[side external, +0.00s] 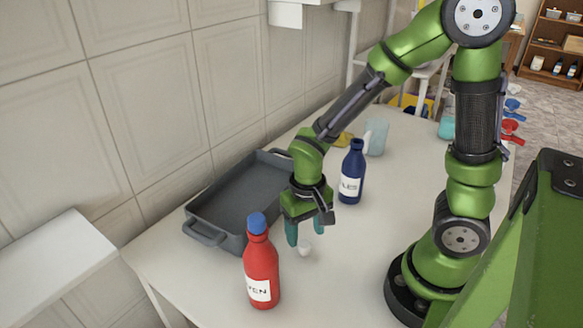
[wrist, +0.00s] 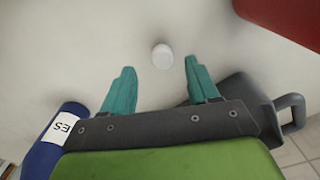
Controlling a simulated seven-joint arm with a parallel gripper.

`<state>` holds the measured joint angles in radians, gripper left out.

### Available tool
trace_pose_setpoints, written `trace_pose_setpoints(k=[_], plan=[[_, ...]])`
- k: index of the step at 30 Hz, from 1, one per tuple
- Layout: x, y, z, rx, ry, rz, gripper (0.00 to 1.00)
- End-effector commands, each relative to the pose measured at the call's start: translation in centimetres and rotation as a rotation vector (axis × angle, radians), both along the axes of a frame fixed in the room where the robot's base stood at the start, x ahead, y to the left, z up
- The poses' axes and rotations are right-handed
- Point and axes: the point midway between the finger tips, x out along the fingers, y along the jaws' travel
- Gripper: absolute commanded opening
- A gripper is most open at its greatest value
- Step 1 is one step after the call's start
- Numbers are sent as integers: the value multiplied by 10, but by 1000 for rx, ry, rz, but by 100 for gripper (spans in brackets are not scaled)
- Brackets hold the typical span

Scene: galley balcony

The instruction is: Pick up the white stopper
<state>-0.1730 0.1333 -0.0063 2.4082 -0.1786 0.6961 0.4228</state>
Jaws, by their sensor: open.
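The white stopper (side external: 305,250) lies on the white table, just in front of my gripper and to the right of the red bottle (side external: 261,265). It also shows in the wrist view (wrist: 162,57), a small round white piece slightly beyond the two teal fingertips and between their lines. My gripper (side external: 305,232) points down above the table with its fingers apart. In the wrist view its fingers (wrist: 160,78) are spread with nothing between them. The stopper appears apart from both fingers.
A grey roasting tray (side external: 203,232) lies left of my gripper by the tiled wall. A blue bottle (side external: 351,175) stands behind to the right, with a pale teal cup (side external: 376,138) beyond it. The red bottle stands close by at the front. The table right of the stopper is clear.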

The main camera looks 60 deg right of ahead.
Motion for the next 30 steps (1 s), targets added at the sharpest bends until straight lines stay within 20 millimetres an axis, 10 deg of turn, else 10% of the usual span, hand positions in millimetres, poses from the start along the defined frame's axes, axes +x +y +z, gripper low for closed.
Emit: trace_pose_setpoints(k=[16, 27, 30], plan=[[0, 3, -38, 0, 0, 0, 60], [1, 3, -38, 0, 0, 1, 3], [1, 3, -38, 0, 0, 1, 0]])
